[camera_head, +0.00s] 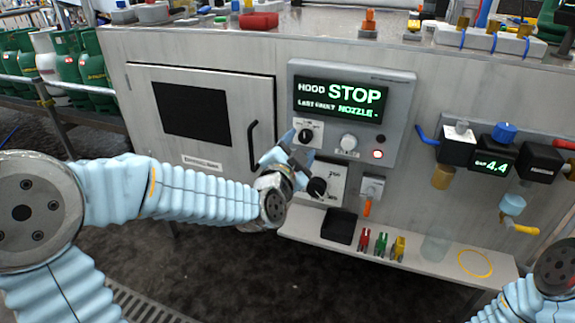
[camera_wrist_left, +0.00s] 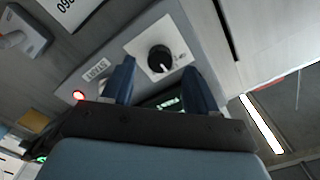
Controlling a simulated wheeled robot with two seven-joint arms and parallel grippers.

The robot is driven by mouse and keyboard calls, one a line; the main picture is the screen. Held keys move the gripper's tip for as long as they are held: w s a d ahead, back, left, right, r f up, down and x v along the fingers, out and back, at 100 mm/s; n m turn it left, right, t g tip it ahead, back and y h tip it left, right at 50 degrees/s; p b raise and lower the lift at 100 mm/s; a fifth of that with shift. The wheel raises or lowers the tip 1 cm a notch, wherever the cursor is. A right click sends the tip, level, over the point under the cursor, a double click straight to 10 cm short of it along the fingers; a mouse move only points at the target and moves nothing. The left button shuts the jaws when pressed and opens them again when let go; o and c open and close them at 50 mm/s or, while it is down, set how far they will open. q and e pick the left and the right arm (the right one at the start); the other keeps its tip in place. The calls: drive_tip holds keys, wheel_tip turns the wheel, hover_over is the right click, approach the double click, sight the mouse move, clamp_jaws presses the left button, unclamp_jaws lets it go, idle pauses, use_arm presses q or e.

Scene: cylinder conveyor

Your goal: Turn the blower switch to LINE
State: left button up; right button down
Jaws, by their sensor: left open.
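A black rotary knob (camera_head: 306,134) sits on a white plate at the lower left of the grey control panel (camera_head: 395,105). In the left wrist view the knob (camera_wrist_left: 160,58) lies beyond and between my fingertips, with a white pointer mark on it. The lettering on its plate is too small to read, so I cannot confirm it is the blower switch. My left gripper (camera_head: 284,151) is open and empty, just in front of the panel beside the knob; its fingers (camera_wrist_left: 157,85) show apart and do not visibly touch the knob. My right gripper is out of view.
The display (camera_head: 341,98) reads STOP. A cabinet door handle (camera_head: 252,146) juts out at left.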

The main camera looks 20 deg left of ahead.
use_arm(q)
drive_tip(key=s+b, duration=0.2)
drive_tip(key=s, duration=0.8)
drive_tip(key=shift+a+b, duration=0.15)
drive_tip(key=shift+b, duration=0.2)
drive_tip(key=d+f+n+g+h+p, duration=0.1)
drive_tip(key=f+n+g, duration=0.15)
drive_tip(key=f, duration=0.65)
drive_tip(key=d+f+n+g+p, duration=0.1)
drive_tip(key=f+g, duration=0.3)
drive_tip(key=f, duration=0.5)
drive_tip(key=d+f+n+g+h+p, duration=0.1)
drive_tip(key=d+f+n+g+p, duration=0.15)
drive_tip(key=f, duration=0.65)
drive_tip(key=s+d+f+n+g+h+p, duration=0.1)
drive_tip(key=s+f+n+g, duration=0.4)
drive_tip(key=s+f, duration=1)
wheel_tip(320, 180, down, 3)
drive_tip(key=g, duration=0.3)
drive_tip(key=shift+s+d, duration=0.15)
